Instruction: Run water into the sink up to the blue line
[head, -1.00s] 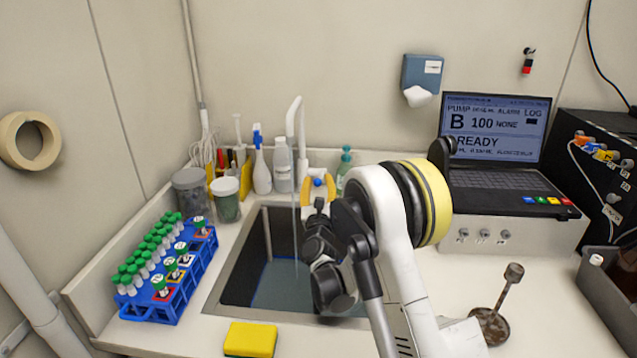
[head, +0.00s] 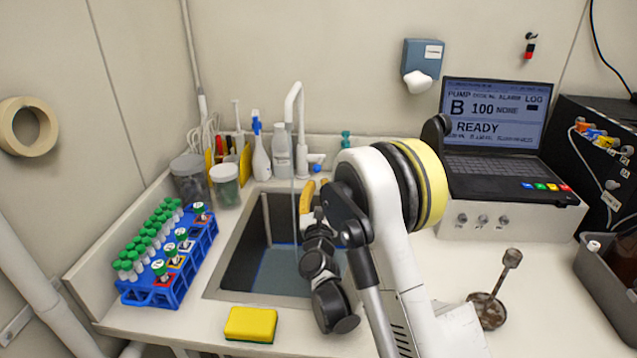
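The sink (head: 232,262) is set into the counter, with water (head: 285,262) in its bottom. A blue line (head: 258,266) shows on the inner wall, close to the water surface; I cannot tell if the water touches it. The white tap (head: 297,100) runs a thin stream (head: 293,195) into the sink. The tap's blue handle (head: 317,158) is at the right of its base. My gripper (head: 315,188), with yellow fingers, is over the back of the sink, just in front of the handle and apart from it. Its fingers look spread and empty, partly hidden by my wrist.
A yellow sponge (head: 251,324) lies at the sink's front. A blue rack (head: 180,270) of green-capped tubes stands left. Jars (head: 225,185) and bottles (head: 261,160) crowd the back left. A laptop (head: 500,115) and a rusty piece (head: 488,308) are on the right.

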